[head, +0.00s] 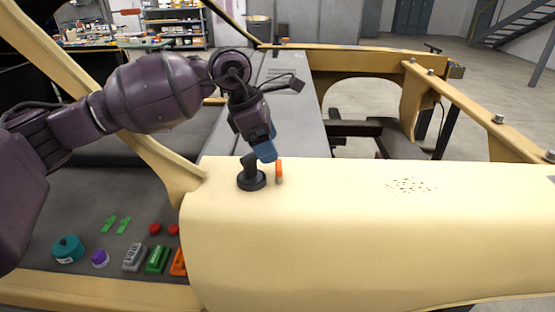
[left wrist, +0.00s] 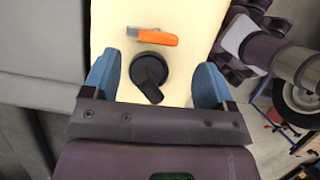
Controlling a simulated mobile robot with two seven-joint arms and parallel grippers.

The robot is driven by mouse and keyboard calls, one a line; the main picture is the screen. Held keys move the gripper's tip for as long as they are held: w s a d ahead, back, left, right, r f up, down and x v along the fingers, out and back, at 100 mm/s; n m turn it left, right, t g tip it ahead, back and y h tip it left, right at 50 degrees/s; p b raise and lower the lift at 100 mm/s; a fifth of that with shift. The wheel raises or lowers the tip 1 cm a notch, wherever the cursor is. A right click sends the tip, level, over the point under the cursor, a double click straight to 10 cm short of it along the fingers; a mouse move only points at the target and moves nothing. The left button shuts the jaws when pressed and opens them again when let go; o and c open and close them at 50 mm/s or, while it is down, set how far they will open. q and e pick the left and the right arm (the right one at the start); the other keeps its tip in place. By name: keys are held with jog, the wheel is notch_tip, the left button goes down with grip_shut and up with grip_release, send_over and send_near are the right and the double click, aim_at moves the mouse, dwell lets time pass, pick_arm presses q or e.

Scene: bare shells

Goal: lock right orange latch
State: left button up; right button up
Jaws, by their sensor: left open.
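The orange latch (head: 279,172) is a small orange piece on the cream panel (head: 330,230), upright in the head view. In the left wrist view the orange latch (left wrist: 157,37) lies across the panel, beyond the fingers. A black round knob with a lever (head: 251,180) sits just left of it; this black knob (left wrist: 150,75) lies between the fingers in the left wrist view, without visible contact. My left gripper (head: 266,153) is open with blue fingers, just above the knob and latch. My right gripper is not in view.
Left of the panel, a grey surface holds a teal round piece (head: 67,249), a purple knob (head: 100,259), green switches (head: 116,224), red buttons (head: 155,229) and grey, green and orange pieces. A cream frame pillar (head: 150,165) rises beside it. The panel's right part is clear except for small holes.

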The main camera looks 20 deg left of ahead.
aim_at(279, 164)
pick_arm(q)
jog(key=x, duration=0.5)
jog(key=shift+d+f, duration=0.1)
jog(key=shift+f, duration=0.2)
jog(key=c, duration=0.9)
